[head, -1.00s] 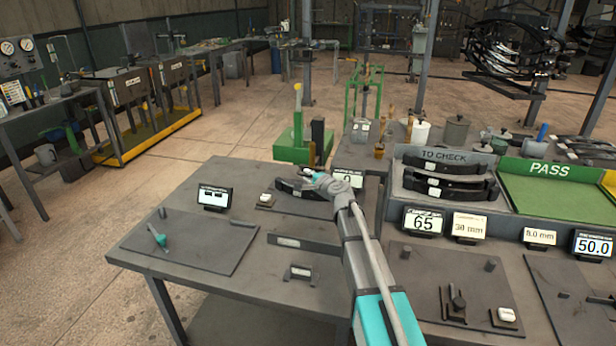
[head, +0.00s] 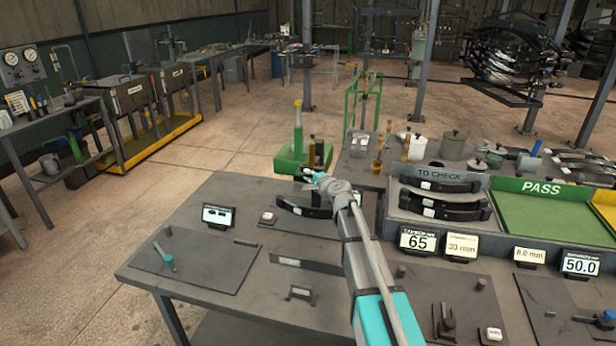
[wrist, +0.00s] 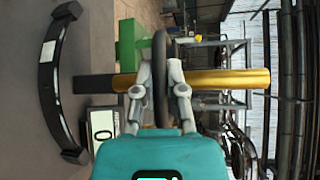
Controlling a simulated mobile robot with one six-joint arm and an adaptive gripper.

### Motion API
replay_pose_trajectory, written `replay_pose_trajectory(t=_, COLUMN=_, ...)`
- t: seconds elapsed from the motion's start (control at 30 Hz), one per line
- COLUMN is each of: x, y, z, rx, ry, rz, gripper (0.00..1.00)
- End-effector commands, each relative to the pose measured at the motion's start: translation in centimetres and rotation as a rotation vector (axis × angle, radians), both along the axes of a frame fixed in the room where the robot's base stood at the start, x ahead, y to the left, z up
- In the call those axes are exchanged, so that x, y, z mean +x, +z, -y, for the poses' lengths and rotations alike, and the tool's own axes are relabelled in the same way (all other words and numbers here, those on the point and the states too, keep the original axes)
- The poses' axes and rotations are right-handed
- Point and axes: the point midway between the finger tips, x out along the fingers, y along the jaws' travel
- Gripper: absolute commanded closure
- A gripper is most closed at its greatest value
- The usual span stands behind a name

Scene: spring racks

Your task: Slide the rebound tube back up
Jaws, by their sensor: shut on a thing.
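The rebound tube appears to be the gold-brown shaft (wrist: 235,79) in the wrist view, where it lies sideways across the picture. It continues to the left as a dark end (wrist: 93,84). A dark round disc or collar (wrist: 163,110) stands across it. My gripper (wrist: 161,78) has its two fingers on either side of this disc, shut on it. In the head view, my gripper (head: 314,176) is at the back of the near table, with the gold-brown upper part (head: 311,147) just above it. The tube's lower end is hidden in the head view.
A black curved spring (head: 303,208) lies on a plate below my gripper, beside a small display. A green stand (head: 295,160) is just behind. The TO CHECK rack (head: 440,190) and green PASS tray (head: 540,205) are to the right. The table's left plate (head: 195,260) is largely clear.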

Motion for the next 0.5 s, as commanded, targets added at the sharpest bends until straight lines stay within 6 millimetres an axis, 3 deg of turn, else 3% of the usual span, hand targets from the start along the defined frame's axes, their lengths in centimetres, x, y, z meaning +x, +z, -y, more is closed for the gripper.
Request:
replay_pose_trajectory(t=0.4, x=0.29, y=0.57, z=0.03, rx=0.007, ry=-0.006, rz=0.002, gripper=1.00)
replay_pose_trajectory(t=0.43, x=0.31, y=0.58, z=0.02, rx=0.007, ry=-0.006, rz=0.002, gripper=0.79)
replay_pose_trajectory(t=0.5, x=0.30, y=0.58, z=0.02, rx=0.006, ry=-0.005, rz=0.002, gripper=0.66)
